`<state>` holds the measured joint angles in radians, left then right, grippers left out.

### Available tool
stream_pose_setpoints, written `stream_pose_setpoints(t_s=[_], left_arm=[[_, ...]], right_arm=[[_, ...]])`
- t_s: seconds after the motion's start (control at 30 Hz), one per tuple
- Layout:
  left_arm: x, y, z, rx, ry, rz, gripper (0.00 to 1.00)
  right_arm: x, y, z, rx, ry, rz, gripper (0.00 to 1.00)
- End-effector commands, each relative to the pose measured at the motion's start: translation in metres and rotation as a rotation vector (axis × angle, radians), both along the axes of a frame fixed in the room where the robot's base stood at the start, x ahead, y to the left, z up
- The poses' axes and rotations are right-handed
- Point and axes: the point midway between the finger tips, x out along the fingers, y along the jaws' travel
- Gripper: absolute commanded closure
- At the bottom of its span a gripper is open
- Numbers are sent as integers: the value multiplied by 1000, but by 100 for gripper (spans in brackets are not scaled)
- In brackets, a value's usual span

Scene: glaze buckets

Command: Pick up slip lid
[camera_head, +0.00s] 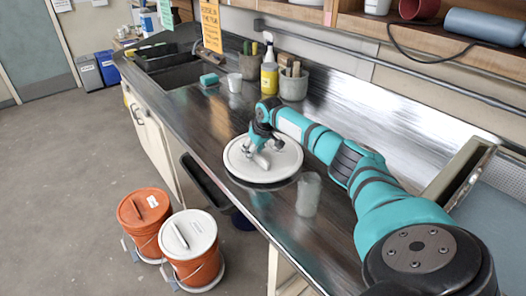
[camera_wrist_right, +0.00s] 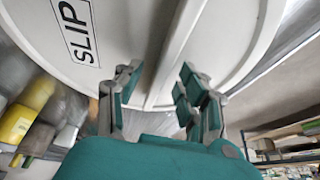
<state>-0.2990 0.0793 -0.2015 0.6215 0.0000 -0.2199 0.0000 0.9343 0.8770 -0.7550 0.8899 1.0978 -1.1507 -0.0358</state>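The slip lid (camera_head: 262,160) is a round white lid lying at the counter's front edge. In the right wrist view the lid (camera_wrist_right: 120,35) fills the top, with a black-framed "SLIP" label and a raised straight handle ridge (camera_wrist_right: 180,45). My right gripper (camera_head: 262,150) is over the lid's middle, pointing down. In the wrist view my right gripper (camera_wrist_right: 160,88) has its fingers apart on either side of the ridge, with gaps visible. My left gripper is in neither view.
A translucent cup (camera_head: 308,194) stands close to the lid's right. A yellow bottle (camera_head: 269,75), a tool crock (camera_head: 293,85) and a sink (camera_head: 180,72) are further back. Orange-lidded (camera_head: 144,207) and white-lidded (camera_head: 189,235) buckets stand on the floor in front.

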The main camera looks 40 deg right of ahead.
Motion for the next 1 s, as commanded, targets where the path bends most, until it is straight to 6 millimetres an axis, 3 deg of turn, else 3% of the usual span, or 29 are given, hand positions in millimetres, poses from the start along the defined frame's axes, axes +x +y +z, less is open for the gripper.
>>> stream_pose_setpoints(t_s=[0.33,0.67,1.0], left_arm=[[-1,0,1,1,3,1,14],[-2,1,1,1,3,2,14],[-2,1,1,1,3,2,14]], right_arm=[[0,0,-2,1,1,0,61],[0,0,-2,0,1,0,100],[0,0,-1,0,-1,0,100]])
